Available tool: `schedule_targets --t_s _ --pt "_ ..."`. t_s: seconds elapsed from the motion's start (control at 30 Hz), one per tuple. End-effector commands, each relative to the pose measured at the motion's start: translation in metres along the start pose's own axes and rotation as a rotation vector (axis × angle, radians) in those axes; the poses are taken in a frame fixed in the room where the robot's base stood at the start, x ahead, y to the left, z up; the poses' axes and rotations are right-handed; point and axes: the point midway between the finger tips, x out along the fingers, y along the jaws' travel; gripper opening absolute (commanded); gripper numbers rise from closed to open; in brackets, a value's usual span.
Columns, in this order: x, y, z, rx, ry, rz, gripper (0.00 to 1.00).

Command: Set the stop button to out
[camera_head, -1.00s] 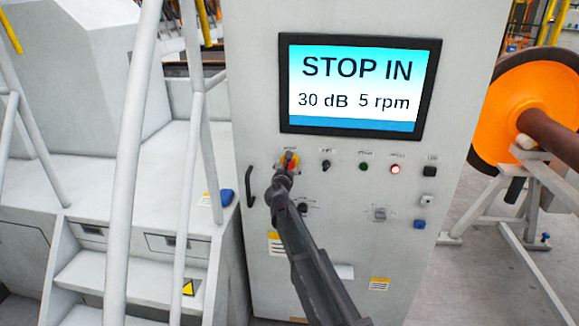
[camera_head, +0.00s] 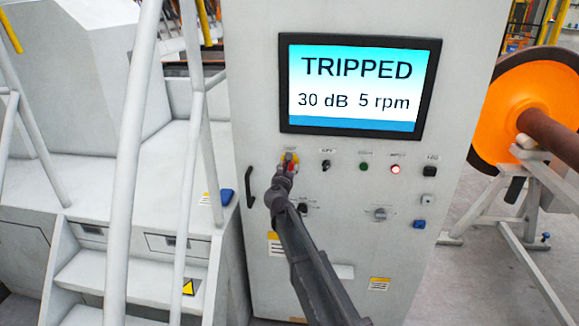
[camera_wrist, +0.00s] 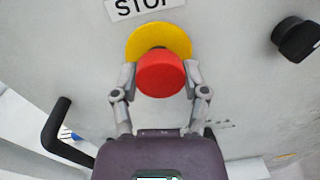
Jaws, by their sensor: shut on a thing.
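The red stop button (camera_wrist: 161,75) stands out from a yellow backing plate (camera_wrist: 160,38) on the grey cabinet, below the label "STOP". In the wrist view my gripper (camera_wrist: 160,76) has one finger on each side of the red head, shut on it. In the head view my gripper (camera_head: 290,165) is at the button on the cabinet's left side, and it partly hides the red and yellow. The screen (camera_head: 358,84) above reads "TRIPPED", "30 dB" and "5 rpm".
A black knob (camera_wrist: 297,39) is right of the button, and a black handle (camera_wrist: 62,130) is at lower left. A green button (camera_head: 364,167) and a lit red lamp (camera_head: 396,169) share the row. White stair rails (camera_head: 130,150) stand to the left.

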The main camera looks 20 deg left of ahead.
Motion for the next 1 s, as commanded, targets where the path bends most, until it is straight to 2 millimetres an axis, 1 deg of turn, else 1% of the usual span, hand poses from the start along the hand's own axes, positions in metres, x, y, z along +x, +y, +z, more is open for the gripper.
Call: schedule_targets --t_s 0.17,0.2,0.3,0.77,0.87,1.0 --pt "0.0 0.0 0.0 0.0 0.0 -0.002 0.0" --pt "0.0 0.0 0.0 0.0 0.0 -0.002 0.67" --pt "0.0 0.0 0.0 0.0 0.0 -0.001 0.93" --pt "-0.001 0.0 0.0 0.0 0.0 -0.001 0.93" --pt "-0.005 0.0 0.0 0.0 0.0 -0.001 0.93" --pt "-0.016 -0.001 0.0 0.0 0.0 -0.001 0.93"
